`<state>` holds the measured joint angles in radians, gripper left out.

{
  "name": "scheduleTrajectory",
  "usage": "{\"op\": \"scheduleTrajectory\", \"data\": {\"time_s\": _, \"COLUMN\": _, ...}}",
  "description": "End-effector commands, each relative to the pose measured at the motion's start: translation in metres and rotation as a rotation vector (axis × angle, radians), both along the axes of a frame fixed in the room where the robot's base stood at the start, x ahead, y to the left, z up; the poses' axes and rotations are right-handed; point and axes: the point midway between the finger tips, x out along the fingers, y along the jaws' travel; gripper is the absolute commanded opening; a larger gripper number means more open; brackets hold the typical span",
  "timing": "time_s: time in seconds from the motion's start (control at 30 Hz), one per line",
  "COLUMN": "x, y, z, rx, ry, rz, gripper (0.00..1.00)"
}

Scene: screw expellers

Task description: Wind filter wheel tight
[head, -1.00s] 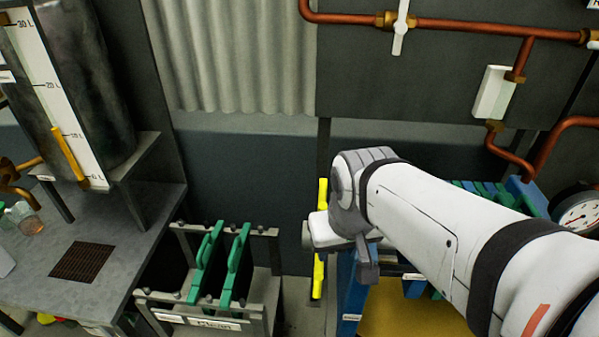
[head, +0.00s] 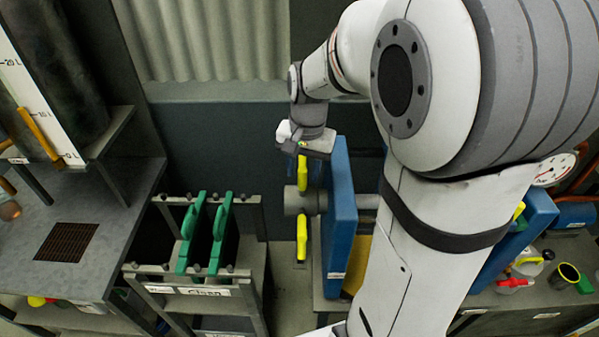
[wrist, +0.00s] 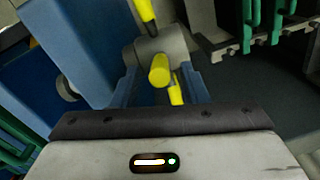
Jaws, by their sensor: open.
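The filter wheel has a grey hub (head: 297,203) with yellow handles sticking out. It sits at the left end of the blue filter press (head: 342,215). In the head view, one yellow handle (head: 303,178) points up and another (head: 302,240) points down. My gripper (head: 304,153) is just above the upper handle, pointing down. In the wrist view, my open gripper (wrist: 160,90) has a bluish finger on each side of a yellow handle (wrist: 159,70) seen nearly end-on. The hub (wrist: 172,45) lies beyond. I cannot tell whether the fingers touch the handle.
A rack (head: 203,275) with two green-handled plates stands left of the wheel, with a gap between. A grey bench (head: 110,205) with a drain grate is at far left. A side surface at right holds a jug (head: 527,262) and a cup. My arm hides much of the press.

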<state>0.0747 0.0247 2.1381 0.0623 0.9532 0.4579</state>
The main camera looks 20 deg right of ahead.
Motion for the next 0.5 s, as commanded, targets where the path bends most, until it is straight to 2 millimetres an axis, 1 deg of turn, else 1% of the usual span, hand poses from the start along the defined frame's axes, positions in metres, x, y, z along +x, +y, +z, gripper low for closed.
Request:
{"op": "scheduleTrajectory", "data": {"time_s": 0.03, "x": 0.000, "y": 0.001, "z": -0.009, "rx": 0.000, "ry": 0.004, "rz": 0.000, "gripper": 0.40}}
{"op": "scheduleTrajectory", "data": {"time_s": 0.2, "x": 0.000, "y": 0.001, "z": -0.031, "rx": 0.001, "ry": 0.003, "rz": 0.000, "gripper": 0.40}}
{"op": "scheduleTrajectory", "data": {"time_s": 0.33, "x": 0.001, "y": 0.002, "z": -0.040, "rx": 0.001, "ry": 0.001, "rz": 0.000, "gripper": 0.40}}
{"op": "scheduleTrajectory", "data": {"time_s": 0.5, "x": 0.001, "y": 0.002, "z": -0.042, "rx": 0.000, "ry": 0.000, "rz": 0.000, "gripper": 0.40}}
